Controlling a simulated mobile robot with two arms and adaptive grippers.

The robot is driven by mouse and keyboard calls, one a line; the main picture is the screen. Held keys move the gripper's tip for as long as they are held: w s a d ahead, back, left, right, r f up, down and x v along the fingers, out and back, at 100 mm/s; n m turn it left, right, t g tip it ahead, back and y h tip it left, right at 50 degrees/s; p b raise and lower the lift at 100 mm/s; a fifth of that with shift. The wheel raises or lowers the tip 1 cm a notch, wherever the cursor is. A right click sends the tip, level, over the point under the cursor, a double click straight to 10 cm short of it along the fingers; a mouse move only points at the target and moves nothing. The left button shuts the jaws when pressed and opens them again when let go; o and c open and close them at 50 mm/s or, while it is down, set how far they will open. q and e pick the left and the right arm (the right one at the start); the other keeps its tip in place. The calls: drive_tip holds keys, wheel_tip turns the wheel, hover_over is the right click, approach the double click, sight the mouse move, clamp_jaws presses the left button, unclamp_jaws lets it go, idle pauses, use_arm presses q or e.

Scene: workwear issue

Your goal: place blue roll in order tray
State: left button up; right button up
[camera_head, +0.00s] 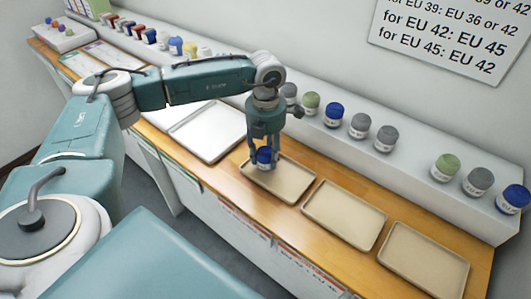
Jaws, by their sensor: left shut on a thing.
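My left gripper (262,152) points down over the leftmost of three beige trays and is shut on a blue roll (264,156). The roll is upright between the fingers, over the left half of that beige tray (296,182). I cannot tell whether its base touches the tray. The middle beige tray (344,214) and the right beige tray (424,261) are empty. Which of them is the order tray is not marked in this view. My right gripper is not in view.
A white shelf behind the trays holds several rolls, among them a blue one (333,115), a grey one (386,138) and a green one (446,166). A white tray (207,131) lies left of the beige trays. A sign (440,35) hangs on the wall.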

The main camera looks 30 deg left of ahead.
sight(266, 151)
use_arm(q)
drive_tip(key=shift+f, duration=0.2)
drive_tip(key=o, duration=1.1)
drive_tip(key=shift+o, duration=0.2)
drive_tip(key=shift+r, duration=0.2)
wheel_tip(266, 151, up, 11)
drive_tip(key=b, duration=0.2)
drive_tip(key=shift+d+b, duration=0.15)
drive_tip(key=shift+b, duration=0.15)
drive_tip(key=shift+r, duration=0.55)
